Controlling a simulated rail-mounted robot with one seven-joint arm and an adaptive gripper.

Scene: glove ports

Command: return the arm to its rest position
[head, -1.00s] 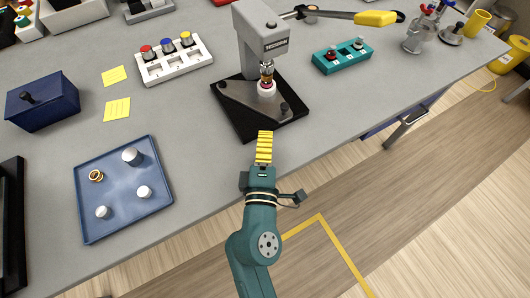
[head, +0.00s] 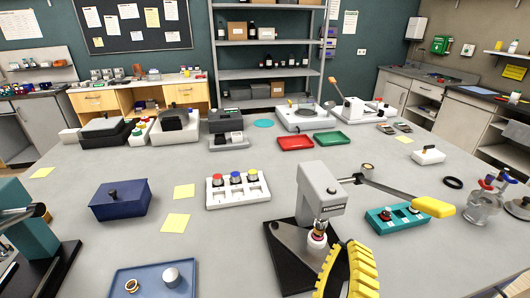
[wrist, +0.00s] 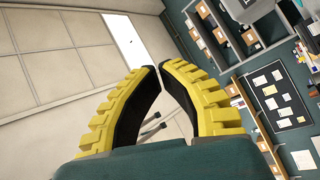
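My gripper (head: 350,245) has yellow ridged fingers with dark inner faces. In the head view it points upward at the bottom edge, right of centre, in front of the press. In the wrist view my gripper (wrist: 160,66) has its fingertips together or nearly so, with nothing held between them. Beyond the fingers the wrist view shows a pale tiled ceiling and the room's wall, so the fingers face up and away from the table. The rest of my arm is mostly out of the head view.
Near my gripper stand the grey press (head: 322,190) with its yellow-handled lever (head: 435,207) and a teal block (head: 380,222). A white block with coloured caps (head: 222,195), a blue box (head: 120,203) and a blue tray (head: 145,290) are further left.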

